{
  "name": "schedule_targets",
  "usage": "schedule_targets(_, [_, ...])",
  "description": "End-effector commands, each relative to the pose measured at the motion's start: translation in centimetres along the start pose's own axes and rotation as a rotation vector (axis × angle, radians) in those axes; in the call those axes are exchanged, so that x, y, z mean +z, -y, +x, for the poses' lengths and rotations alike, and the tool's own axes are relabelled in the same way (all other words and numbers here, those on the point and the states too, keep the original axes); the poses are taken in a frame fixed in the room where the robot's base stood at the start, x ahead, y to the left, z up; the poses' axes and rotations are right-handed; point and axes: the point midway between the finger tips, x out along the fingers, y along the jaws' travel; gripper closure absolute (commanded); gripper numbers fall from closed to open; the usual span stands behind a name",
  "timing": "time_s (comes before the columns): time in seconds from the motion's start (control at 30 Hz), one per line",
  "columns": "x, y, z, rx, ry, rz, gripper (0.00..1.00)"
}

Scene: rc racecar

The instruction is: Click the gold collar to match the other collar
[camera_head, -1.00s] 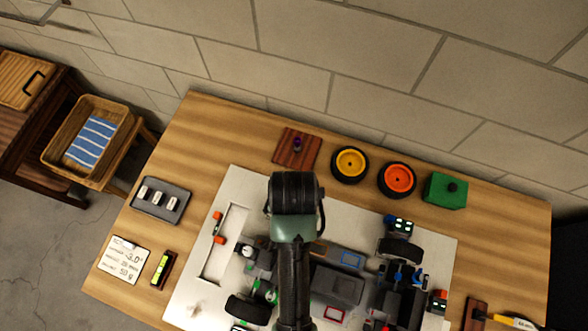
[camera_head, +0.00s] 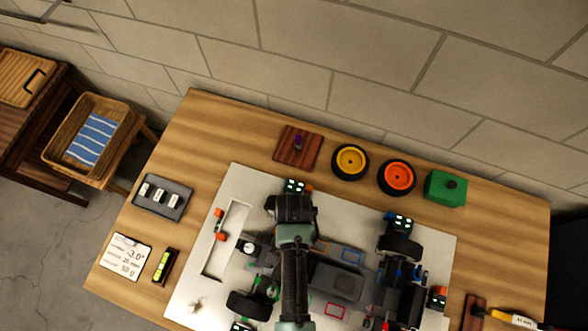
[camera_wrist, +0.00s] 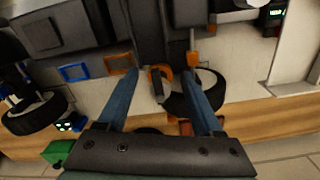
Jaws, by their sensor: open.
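My gripper (camera_wrist: 160,72) is open over the car's far left wheel (camera_wrist: 207,98). Its two blue fingers point at a dark part with orange edges (camera_wrist: 158,84) beside that wheel, with nothing clearly held. An orange-gold piece (camera_wrist: 193,61) stands near the right fingertip. I cannot tell for sure which of these is the gold collar, and contact is unclear. In the head view my arm covers this corner of the RC car (camera_head: 338,284), and the fingers are hidden. The other collar cannot be made out; blue parts (camera_head: 402,273) show at the car's right end.
The car sits on a pale board (camera_head: 240,180). Behind it are a brown block (camera_head: 310,150), a yellow-hub wheel (camera_head: 350,160), an orange-hub wheel (camera_head: 397,177) and a green box (camera_head: 445,187). A dark tray (camera_head: 162,197), card (camera_head: 125,258) and level (camera_head: 164,265) lie left.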

Motion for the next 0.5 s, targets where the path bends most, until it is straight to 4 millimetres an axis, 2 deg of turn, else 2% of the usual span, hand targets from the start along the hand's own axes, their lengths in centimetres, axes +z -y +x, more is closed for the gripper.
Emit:
schedule_targets(0.1, [-0.01,0.01,-0.02,0.000,0.000,0.000,0.32])
schedule_targets(0.4, [-0.01,0.00,-0.04,0.000,0.000,0.000,0.86])
schedule_targets(0.5, [-0.01,-0.01,-0.04,0.000,0.000,0.000,1.00])
